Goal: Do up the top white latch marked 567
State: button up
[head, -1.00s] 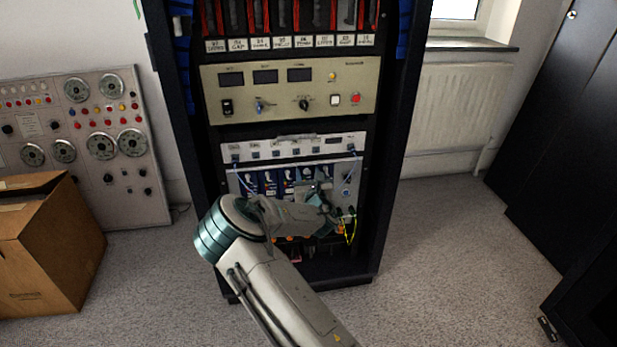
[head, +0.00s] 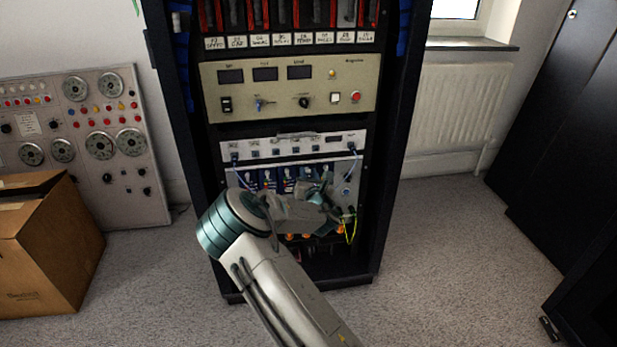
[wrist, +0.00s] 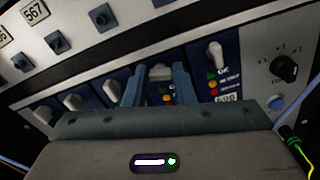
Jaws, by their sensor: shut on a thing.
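My gripper (wrist: 158,78) is at the row of blue modules in the rack, and its two blue-grey fingers are shut on a white latch (wrist: 160,72) on one module. The number below that latch is hidden by the gripper. Other white latches stand to the left (wrist: 75,101) and to the right (wrist: 215,54). The label 567 (wrist: 35,12) shows at the upper left of the wrist view, on the pale strip above the modules. In the head view my gripper (head: 321,184) is in front of the module row and hides part of it.
The pale strip (head: 295,147) with dark square fittings runs just above the modules. A black knob (wrist: 284,68) and a blue button (wrist: 276,102) are to the right. A green connector with a yellow cable (wrist: 292,138) is at the lower right. A cardboard box (head: 45,245) stands left on the floor.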

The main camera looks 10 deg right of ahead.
jog(key=m+b, duration=0.1)
jog(key=m, duration=0.2)
jog(key=m+b, duration=0.1)
jog(key=m, duration=0.3)
jog(key=shift+d+f+b, duration=0.15)
jog(key=shift+f+b, duration=0.05)
jog(key=shift+b, duration=0.15)
jog(key=m+b, duration=0.1)
jog(key=m, duration=0.3)
jog(key=shift+f+b, duration=0.1)
jog(key=shift+b, duration=0.25)
jog(key=shift+m+b, duration=0.8)
jog(key=shift+m, duration=1)
jog(key=o, duration=1)
jog(key=shift+s, duration=0.15)
jog(key=s+p, duration=0.3)
jog(key=s, duration=1)
jog(key=shift+s, duration=0.3)
